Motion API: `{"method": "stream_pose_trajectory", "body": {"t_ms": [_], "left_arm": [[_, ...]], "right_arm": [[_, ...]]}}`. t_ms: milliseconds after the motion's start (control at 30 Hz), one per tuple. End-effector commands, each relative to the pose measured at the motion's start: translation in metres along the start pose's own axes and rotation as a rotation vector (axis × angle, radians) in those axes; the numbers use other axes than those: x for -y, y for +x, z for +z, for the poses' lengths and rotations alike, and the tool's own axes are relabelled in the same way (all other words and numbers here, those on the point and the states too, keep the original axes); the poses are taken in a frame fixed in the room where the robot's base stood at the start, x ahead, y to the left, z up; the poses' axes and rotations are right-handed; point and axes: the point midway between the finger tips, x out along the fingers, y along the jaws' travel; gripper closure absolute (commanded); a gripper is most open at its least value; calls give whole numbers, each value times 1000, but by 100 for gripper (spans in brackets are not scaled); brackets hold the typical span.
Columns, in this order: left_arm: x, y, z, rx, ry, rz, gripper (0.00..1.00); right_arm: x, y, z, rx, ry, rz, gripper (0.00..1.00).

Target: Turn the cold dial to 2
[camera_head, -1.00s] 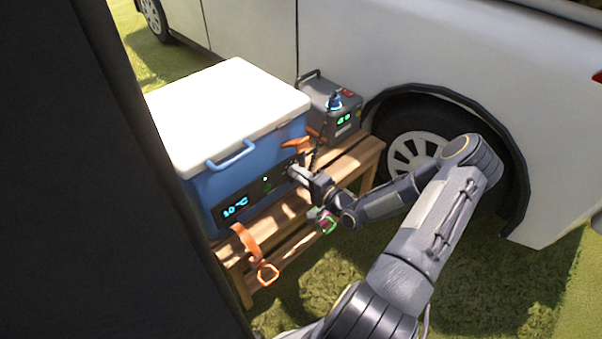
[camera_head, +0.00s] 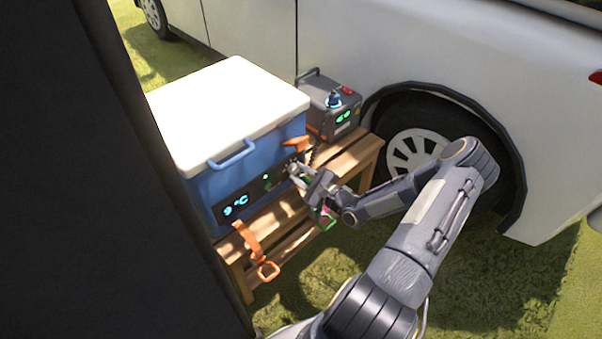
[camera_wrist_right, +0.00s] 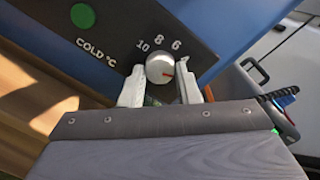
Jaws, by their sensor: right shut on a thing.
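The cold dial (camera_wrist_right: 160,68) is a round silver knob with a red mark on its face, on the dark panel of the blue cooler (camera_head: 256,158). Numbers 10, 8 and 6 show above it, with "COLD °C" to its left. My right gripper (camera_wrist_right: 159,84) has its two pale fingers on either side of the dial and is shut on it. In the head view my right gripper (camera_head: 295,172) is at the right end of the panel and hides most of the dial. The cooler's display (camera_head: 235,205) reads 9 °C. My left gripper is not in view.
The cooler has a white lid (camera_head: 235,100) and stands on a wooden bench (camera_head: 350,155). A grey power box (camera_head: 332,108) stands behind it at right. An orange strap (camera_head: 250,240) hangs in front. A green button (camera_wrist_right: 83,16) is left of the dial. A white vehicle (camera_head: 400,50) stands behind.

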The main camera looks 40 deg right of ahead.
Motion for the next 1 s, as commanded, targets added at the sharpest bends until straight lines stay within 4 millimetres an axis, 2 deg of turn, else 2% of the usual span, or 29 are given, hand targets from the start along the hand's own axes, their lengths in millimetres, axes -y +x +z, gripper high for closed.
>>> {"method": "stream_pose_trajectory", "body": {"t_ms": [400, 967, 1000], "left_arm": [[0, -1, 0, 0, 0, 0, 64], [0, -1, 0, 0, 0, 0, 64], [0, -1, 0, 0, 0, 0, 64]], "right_arm": [[-1, -1, -2, 7, 189, -1, 94], [-1, -1, -2, 8, 217, -1, 94], [-1, -1, -2, 8, 216, -1, 66]]}}
